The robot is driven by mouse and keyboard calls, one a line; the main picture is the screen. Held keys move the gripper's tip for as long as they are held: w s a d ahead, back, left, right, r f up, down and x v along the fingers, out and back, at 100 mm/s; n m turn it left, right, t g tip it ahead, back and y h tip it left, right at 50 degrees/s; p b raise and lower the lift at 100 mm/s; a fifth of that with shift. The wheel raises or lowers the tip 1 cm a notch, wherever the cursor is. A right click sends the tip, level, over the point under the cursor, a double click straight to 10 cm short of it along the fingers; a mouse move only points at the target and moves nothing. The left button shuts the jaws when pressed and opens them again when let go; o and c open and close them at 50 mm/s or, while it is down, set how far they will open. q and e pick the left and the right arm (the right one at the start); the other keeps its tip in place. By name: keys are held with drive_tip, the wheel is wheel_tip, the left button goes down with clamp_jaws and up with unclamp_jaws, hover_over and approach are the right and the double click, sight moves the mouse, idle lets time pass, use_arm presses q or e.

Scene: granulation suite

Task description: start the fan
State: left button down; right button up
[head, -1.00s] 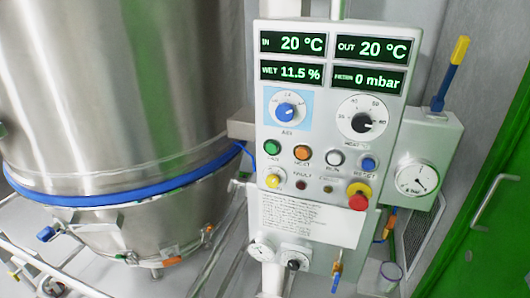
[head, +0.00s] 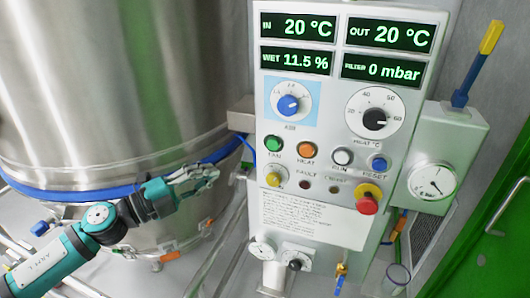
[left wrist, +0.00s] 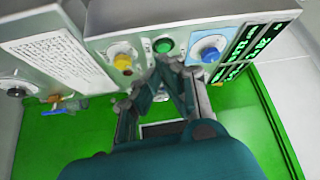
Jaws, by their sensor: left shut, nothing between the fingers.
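The green button labelled FAN (head: 274,144) is at the left end of the button row on the control panel (head: 262,210). It also shows in the left wrist view (left wrist: 163,45), just beyond my fingertips. My left gripper (head: 212,173) is shut and empty, left of the panel and a little lower than the green button in the head view. A gap shows between its tips and the panel edge. In the left wrist view the closed fingers (left wrist: 172,66) point toward the green button; I cannot tell how far off they are. My right gripper is in neither view.
An orange HEAT button (head: 307,149), a white button (head: 342,156), a blue RESET button (head: 378,162) and a red emergency stop (head: 368,204) share the panel. A yellow knob (head: 275,178) sits under the green button. A large steel vessel (head: 110,90) stands at left.

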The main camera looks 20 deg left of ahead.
use_arm(q)
drive_tip(key=d+m+g, duration=0.1)
drive_tip(key=s+r+m+g+h, duration=0.1)
drive_tip(key=s+d+m+g, duration=0.1)
drive_tip(key=shift+d+r+m+h, duration=0.35)
drive_tip(key=shift+m+h, duration=0.05)
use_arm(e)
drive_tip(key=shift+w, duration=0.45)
use_arm(q)
drive_tip(key=p, duration=0.7)
approach(273, 144)
drive_tip(key=shift+w+d+f, duration=0.5)
drive_tip(key=shift+w+d, duration=1.2)
drive_tip(key=shift+d, duration=1.5)
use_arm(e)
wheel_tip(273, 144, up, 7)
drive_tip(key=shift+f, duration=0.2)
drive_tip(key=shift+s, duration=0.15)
